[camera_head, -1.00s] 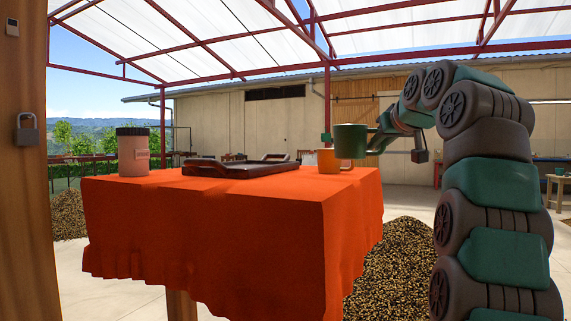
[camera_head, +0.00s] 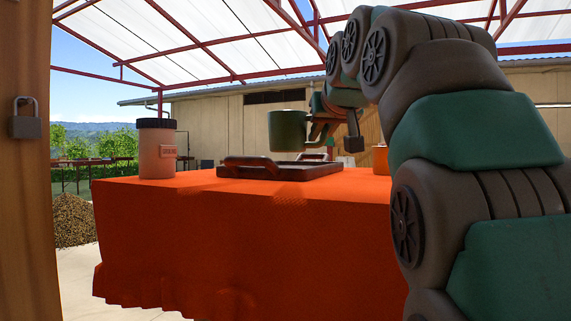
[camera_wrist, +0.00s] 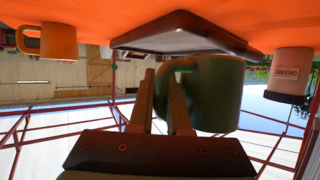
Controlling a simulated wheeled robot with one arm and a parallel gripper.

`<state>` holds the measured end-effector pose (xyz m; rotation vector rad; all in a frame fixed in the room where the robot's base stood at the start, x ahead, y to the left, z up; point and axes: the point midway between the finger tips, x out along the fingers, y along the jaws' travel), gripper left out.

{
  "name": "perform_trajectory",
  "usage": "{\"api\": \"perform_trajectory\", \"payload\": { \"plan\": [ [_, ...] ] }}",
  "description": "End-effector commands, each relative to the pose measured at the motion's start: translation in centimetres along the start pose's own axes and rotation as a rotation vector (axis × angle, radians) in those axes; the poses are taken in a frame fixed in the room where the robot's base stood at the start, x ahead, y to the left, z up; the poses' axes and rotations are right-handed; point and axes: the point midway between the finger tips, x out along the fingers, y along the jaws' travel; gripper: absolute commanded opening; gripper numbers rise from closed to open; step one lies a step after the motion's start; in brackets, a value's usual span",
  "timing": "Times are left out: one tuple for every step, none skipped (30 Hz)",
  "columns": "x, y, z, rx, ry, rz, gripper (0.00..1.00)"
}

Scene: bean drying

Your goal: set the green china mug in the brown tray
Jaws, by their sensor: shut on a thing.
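The green china mug (camera_head: 287,131) is held up in the air above the far part of the brown tray (camera_head: 275,172) in the head view. It looks upright there. My gripper (camera_head: 318,136) is shut on it at its right side, where the handle is. In the wrist view, which is upside down, the green mug (camera_wrist: 207,95) sits by the finger tips of my gripper (camera_wrist: 166,84), with its handle between them. The tray (camera_wrist: 180,40) shows beyond the mug, on the orange cloth, and no contact between mug and tray is visible.
A pink jar with a dark lid (camera_head: 157,148) stands on the orange-covered table (camera_head: 250,235), left of the tray. An orange mug (camera_head: 380,160) stands to the right, partly hidden by my arm; it shows whole in the wrist view (camera_wrist: 48,41). The tray looks empty.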

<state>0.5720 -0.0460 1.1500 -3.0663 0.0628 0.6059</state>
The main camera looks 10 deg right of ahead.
Motion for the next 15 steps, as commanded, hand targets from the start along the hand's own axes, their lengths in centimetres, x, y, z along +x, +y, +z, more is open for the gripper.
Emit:
{"api": "perform_trajectory", "payload": {
  "plan": [
    [1.2, -0.1, -0.5, 0.001, -0.003, 0.000, 0.00],
    [1.9, -0.2, -0.8, 0.001, -0.004, -0.001, 0.00],
    [2.9, -0.4, -1.1, 0.001, -0.005, -0.001, 0.00],
    [3.5, -0.5, -1.3, 0.001, -0.004, -0.001, 0.00],
    [4.2, -0.7, -1.5, 0.000, -0.004, -0.001, 0.00],
    [5.1, -0.8, -1.8, -0.001, -0.004, 0.000, 0.00],
    [5.8, -0.9, -2.0, 0.000, -0.005, 0.000, 0.00],
    [6.6, -1.0, -2.2, 0.000, -0.006, 0.000, 0.00],
    [7.5, -1.1, -2.5, 0.001, -0.006, 0.000, 0.00],
    [8.1, -1.3, -2.7, 0.001, -0.004, 0.000, 0.00],
    [8.6, -1.4, -3.0, 0.001, -0.003, 0.000, 0.00],
    [9.4, -1.6, -3.3, 0.000, -0.001, 0.000, 0.00],
    [10.0, -1.7, -3.5, 0.000, -0.001, -0.001, 0.00],
    [10.7, -1.9, -3.6, 0.000, -0.002, -0.001, 0.00],
    [11.3, -2.0, -3.8, 0.000, -0.003, -0.001, 0.00]
  ]
}}
